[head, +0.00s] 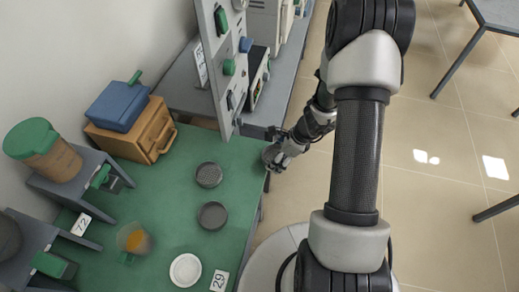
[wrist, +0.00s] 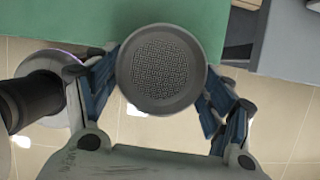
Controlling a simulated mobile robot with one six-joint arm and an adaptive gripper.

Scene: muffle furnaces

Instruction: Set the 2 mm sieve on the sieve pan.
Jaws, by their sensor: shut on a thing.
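My gripper (wrist: 160,88) is shut on a round grey sieve (wrist: 162,70) with a mesh floor, its blue-grey fingers on either side of the rim. In the head view my gripper (head: 275,154) is at the right edge of the green table, and the held sieve is small and partly hidden there. I take it as the 2 mm sieve; no marking is readable. A dark round dish (head: 213,215), seemingly the sieve pan, lies on the green mat, left of and nearer than my gripper. Another round sieve (head: 209,174) with a dotted floor lies just beyond it, apart from it.
A white dish (head: 185,270) and a card "29" (head: 219,281) lie at the near end of the green mat (head: 170,205). A beaker with orange contents (head: 133,239) stands to the left. A switch panel (head: 222,65) rises beyond the mat. A wooden box (head: 133,130) stands far left.

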